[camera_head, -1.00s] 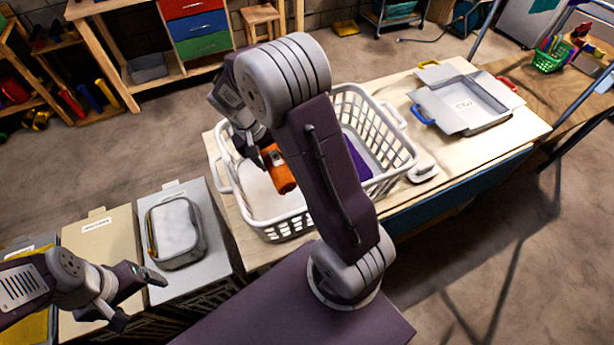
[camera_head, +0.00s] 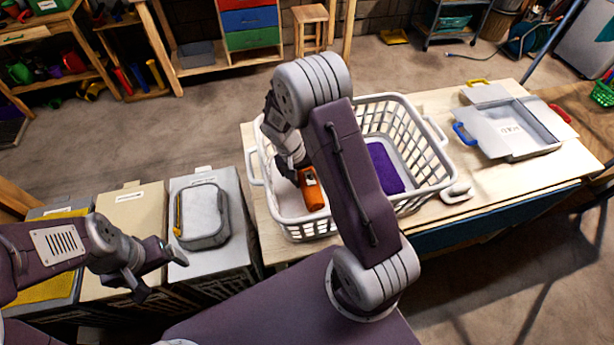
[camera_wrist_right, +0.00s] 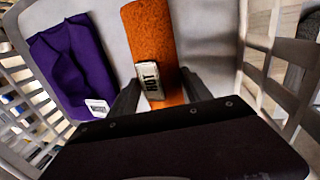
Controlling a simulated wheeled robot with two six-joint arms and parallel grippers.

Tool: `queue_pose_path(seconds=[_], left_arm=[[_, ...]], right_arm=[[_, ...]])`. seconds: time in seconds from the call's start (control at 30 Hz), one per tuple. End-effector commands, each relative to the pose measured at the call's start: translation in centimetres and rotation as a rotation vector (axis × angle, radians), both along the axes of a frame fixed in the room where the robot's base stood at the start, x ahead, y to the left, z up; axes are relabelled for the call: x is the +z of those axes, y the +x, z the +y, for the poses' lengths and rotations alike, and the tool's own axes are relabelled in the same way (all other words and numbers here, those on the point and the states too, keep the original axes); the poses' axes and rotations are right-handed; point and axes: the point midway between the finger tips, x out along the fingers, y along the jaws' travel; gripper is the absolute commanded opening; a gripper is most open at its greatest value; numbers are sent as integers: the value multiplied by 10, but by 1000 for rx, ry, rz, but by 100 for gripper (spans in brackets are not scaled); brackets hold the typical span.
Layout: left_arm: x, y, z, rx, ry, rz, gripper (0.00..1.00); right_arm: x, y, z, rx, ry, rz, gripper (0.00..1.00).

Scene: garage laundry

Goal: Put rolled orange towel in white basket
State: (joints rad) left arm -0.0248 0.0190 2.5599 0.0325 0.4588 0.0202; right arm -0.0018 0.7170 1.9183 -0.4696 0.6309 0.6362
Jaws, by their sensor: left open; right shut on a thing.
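The rolled orange towel (camera_head: 311,191) is inside the white basket (camera_head: 437,172), in its left part. It also shows in the right wrist view (camera_wrist_right: 150,45), with a pale label on it. My right gripper (camera_head: 296,174) reaches down into the basket and is shut on the orange towel; its two fingers (camera_wrist_right: 160,90) are on either side of the roll. Whether the towel touches the basket floor I cannot tell. My left gripper (camera_head: 160,272) is open and empty above the bins at the left, away from the basket.
A purple towel (camera_head: 385,166) lies in the basket, right of my right arm. A grey open box (camera_head: 510,130) with coloured handles and a white object (camera_head: 457,192) share the table. Lidded bins (camera_head: 130,225) stand at the left, one with a grey pouch (camera_head: 201,215).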

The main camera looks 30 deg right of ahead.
Motion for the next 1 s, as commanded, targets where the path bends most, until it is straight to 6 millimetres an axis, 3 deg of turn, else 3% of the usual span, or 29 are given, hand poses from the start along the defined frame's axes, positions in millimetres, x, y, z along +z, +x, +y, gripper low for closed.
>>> queue_pose_path(seconds=[0.03,0.1,0.47,0.8,1.0], left_arm=[[-1,0,0,0,0,0,85],[-1,0,0,0,0,0,85],[3,0,0,0,0,0,85],[0,0,0,0,0,0,85],[0,0,0,0,0,0,85]], right_arm=[[-1,0,0,0,0,0,66],[0,0,0,0,0,0,79],[7,1,1,1,0,-2,79],[85,8,23,1,0,-6,79],[114,9,31,1,0,-2,79]])
